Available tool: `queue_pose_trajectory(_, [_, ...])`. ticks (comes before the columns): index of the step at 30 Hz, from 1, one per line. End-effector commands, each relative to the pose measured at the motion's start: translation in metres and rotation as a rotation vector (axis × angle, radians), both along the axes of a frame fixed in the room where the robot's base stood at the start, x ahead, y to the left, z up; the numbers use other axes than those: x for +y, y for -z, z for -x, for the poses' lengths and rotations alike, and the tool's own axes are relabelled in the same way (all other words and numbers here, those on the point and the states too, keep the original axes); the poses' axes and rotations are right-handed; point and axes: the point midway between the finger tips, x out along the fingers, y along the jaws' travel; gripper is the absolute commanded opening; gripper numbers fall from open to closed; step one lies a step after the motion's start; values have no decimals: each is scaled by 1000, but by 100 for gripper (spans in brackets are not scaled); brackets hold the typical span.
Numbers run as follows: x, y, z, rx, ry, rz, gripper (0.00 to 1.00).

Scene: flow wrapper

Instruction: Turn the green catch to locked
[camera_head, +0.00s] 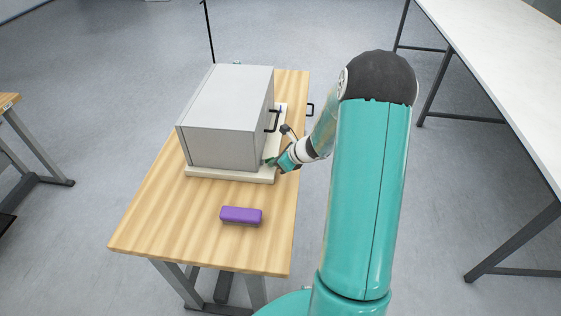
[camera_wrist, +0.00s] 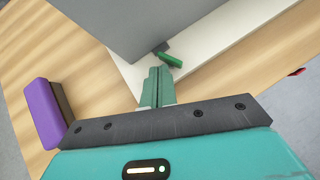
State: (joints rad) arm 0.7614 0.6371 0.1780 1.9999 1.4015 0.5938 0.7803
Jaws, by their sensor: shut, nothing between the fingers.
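The green catch (camera_wrist: 171,60) shows in the wrist view as a small green bar by the lower edge of the grey box, over the pale base plate. My gripper (camera_wrist: 160,72) is shut and empty, with its fingertips just short of the catch in the picture. Whether they touch it I cannot tell. In the head view my gripper (camera_head: 272,162) is low at the box's right front corner, and the catch cannot be made out there. The grey box (camera_head: 222,120) is the flow wrapper's body, with a black handle (camera_head: 272,121) on its right side.
The pale base plate (camera_head: 230,174) lies under the box on a wooden table (camera_head: 165,225). The front of the table is otherwise clear. A white table (camera_head: 500,60) stands at the right.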

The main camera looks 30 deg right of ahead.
Motion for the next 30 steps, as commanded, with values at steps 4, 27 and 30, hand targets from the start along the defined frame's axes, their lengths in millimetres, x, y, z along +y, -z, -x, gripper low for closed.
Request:
queue_pose_trajectory(4, [5,0,0,1,-4,0,0])
queue_pose_trajectory(27, [12,0,-1,1,0,0,0])
queue_pose_trajectory(30, [14,0,-3,1,1,0,0])
